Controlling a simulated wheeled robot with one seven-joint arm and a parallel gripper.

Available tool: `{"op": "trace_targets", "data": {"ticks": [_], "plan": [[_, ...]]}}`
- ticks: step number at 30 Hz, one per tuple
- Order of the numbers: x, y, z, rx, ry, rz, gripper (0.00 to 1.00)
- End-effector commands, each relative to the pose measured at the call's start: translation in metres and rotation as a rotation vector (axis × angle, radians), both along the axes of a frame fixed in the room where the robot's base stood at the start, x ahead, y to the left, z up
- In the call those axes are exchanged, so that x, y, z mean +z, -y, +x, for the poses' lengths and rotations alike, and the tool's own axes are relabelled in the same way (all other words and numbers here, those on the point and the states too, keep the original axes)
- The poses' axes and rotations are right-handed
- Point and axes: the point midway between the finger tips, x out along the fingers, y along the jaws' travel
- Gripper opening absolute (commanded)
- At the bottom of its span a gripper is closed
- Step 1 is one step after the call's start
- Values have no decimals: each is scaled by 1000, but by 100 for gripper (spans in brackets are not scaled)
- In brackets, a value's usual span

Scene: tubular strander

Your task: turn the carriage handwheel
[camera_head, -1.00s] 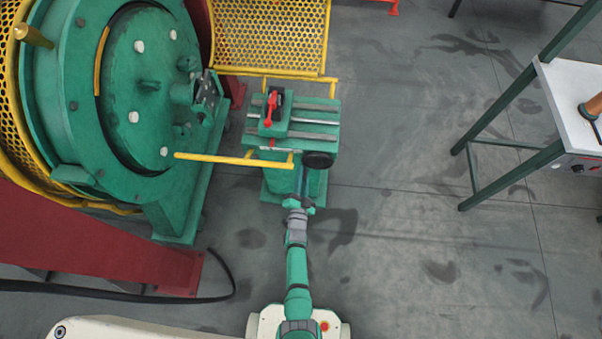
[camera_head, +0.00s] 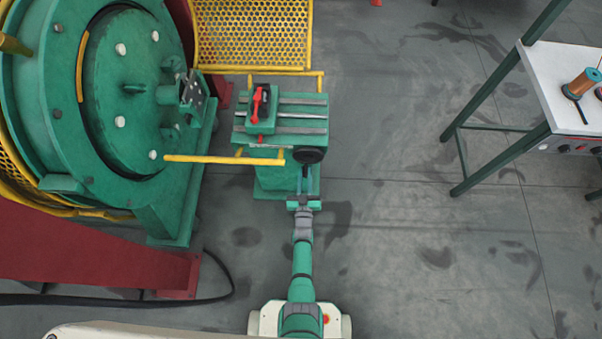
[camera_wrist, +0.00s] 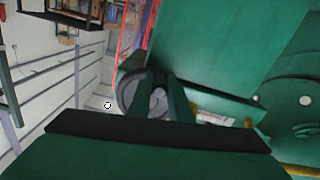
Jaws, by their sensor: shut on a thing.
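The carriage handwheel (camera_head: 309,155) is a dark round wheel at the near right corner of the green carriage (camera_head: 287,129). In the wrist view the handwheel (camera_wrist: 140,97) shows as a grey disc with a dark rim, partly hidden behind my fingers. My gripper (camera_head: 304,178) reaches the wheel from the near side, below it in the head view. In the wrist view my gripper (camera_wrist: 166,95) has its two green fingers close together at the wheel, shut on it. The exact part of the wheel between the fingertips is hidden.
A yellow bar (camera_head: 222,159) runs left from the carriage's near side. A red-handled clamp (camera_head: 257,103) sits on top. The large green drum machine (camera_head: 120,90) stands to the left. A white-topped table (camera_head: 560,90) stands at the right; the floor between is clear.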

Motion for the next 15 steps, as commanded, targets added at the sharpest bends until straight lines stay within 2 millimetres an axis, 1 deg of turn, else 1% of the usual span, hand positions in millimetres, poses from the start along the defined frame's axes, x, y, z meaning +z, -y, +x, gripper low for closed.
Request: {"op": "trace_targets", "data": {"ticks": [6,15], "plan": [[-2,13,-1,-2,-2,-207,0],[2,30,-1,-3,0,-491,0]]}}
